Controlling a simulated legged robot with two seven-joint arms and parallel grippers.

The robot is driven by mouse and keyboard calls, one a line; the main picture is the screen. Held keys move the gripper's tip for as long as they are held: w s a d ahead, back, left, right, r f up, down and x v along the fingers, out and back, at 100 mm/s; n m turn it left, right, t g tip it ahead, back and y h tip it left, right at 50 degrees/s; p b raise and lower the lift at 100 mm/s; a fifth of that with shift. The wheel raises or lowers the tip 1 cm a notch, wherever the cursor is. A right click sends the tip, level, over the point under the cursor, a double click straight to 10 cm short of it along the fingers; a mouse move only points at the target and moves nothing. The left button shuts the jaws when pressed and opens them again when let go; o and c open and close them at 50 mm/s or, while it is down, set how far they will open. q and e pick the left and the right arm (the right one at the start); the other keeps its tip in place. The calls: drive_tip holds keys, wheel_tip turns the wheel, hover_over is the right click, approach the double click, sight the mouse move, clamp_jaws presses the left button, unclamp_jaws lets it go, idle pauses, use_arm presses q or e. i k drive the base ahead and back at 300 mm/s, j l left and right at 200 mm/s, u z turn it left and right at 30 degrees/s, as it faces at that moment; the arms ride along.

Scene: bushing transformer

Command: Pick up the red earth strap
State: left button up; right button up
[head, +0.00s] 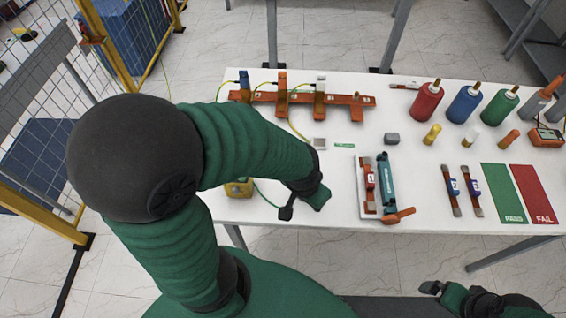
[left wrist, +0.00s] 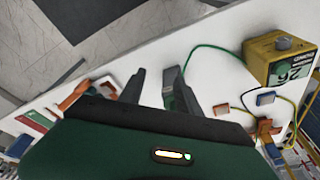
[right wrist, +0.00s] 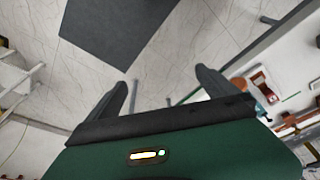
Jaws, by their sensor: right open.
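A strap with a red label (head: 370,180) lies on a small white tray (head: 365,212) on the table, beside a teal bar; I cannot tell for sure that it is the red earth strap. My left gripper (head: 303,203) is over the table's front edge, left of that tray. In the left wrist view its fingers (left wrist: 160,90) stand apart, with a grey-green piece on a green cable (left wrist: 171,80) by the right finger; whether it is gripped is unclear. My right gripper (head: 440,288) is low, in front of the table; in the right wrist view (right wrist: 162,90) it is open and empty.
Two similar straps (head: 452,190) (head: 477,190) lie right of the tray, beside green (head: 503,190) and red (head: 534,190) cards. An orange bar (head: 345,100) with cables and clamps is at the back. Coloured cylinders (head: 428,103) stand back right. A yellow box (head: 240,188) is partly hidden by my left arm.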

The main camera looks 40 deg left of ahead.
sight(369, 179)
drive_tip(key=j+u, duration=0.1)
drive_tip(key=u, duration=1.65)
drive_tip(key=z, duration=2.5)
drive_tip(key=u, duration=1.05)
drive_tip(key=i+l+z, duration=0.15)
drive_tip(key=z, duration=0.2)
drive_tip(key=i+l+z, duration=0.1)
drive_tip(key=i+z, duration=0.25)
